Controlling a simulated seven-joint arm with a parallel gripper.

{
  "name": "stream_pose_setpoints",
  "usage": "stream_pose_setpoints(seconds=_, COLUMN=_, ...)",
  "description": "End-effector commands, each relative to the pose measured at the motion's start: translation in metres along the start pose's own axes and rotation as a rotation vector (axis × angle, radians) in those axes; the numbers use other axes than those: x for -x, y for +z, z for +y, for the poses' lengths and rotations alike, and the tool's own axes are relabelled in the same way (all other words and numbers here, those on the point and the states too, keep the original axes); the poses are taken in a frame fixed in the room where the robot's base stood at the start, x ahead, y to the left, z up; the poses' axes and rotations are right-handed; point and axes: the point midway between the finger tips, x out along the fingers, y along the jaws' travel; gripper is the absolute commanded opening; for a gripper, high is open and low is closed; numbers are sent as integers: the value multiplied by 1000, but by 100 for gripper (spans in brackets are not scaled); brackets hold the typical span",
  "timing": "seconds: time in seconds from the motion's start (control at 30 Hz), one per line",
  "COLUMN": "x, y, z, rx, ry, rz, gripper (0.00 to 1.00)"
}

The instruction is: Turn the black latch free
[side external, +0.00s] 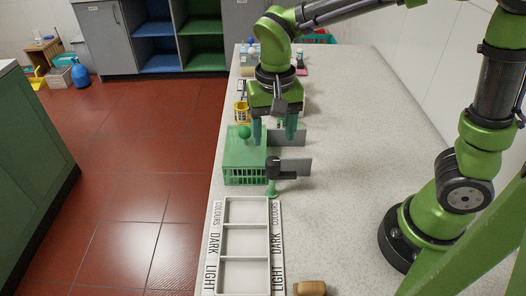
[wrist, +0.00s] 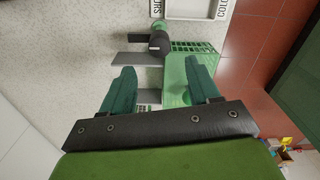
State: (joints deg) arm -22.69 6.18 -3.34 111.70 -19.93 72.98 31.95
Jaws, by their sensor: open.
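The black latch (side external: 274,167) sits at the near right corner of a green basket with a lid (side external: 243,158), beside a green post. In the wrist view the latch (wrist: 160,43) is a dark rounded piece beyond my fingertips. A green ball knob (side external: 244,132) stands on the lid. My gripper (side external: 274,136) is open, pointing down over the basket's far right part, apart from the latch. In the wrist view my gripper (wrist: 161,78) shows two spread green fingers with no object clearly held. The right finger hides part of the basket (wrist: 178,72).
Grey plates (side external: 299,167) stick out to the right of the latch and basket. A white sorting tray (side external: 246,240) lies nearer the camera, with a brown cylinder (side external: 310,288) to its right.

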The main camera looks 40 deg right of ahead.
Motion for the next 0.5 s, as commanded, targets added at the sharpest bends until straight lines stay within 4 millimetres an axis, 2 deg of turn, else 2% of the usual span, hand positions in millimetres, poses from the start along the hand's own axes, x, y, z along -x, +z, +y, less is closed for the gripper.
stream_pose_setpoints(seconds=0.03, x=14, y=-1, z=-1, rx=-1, ry=-5, rz=3, gripper=61)
stream_pose_setpoints(seconds=0.2, x=51, y=-1, z=-1, rx=0, ry=-4, rz=3, gripper=61)
stream_pose_setpoints(seconds=0.33, x=71, y=-1, z=-1, rx=1, ry=-3, rz=3, gripper=61)
stream_pose_setpoints(seconds=0.5, x=83, y=0, z=0, rx=0, ry=-1, rz=2, gripper=61)
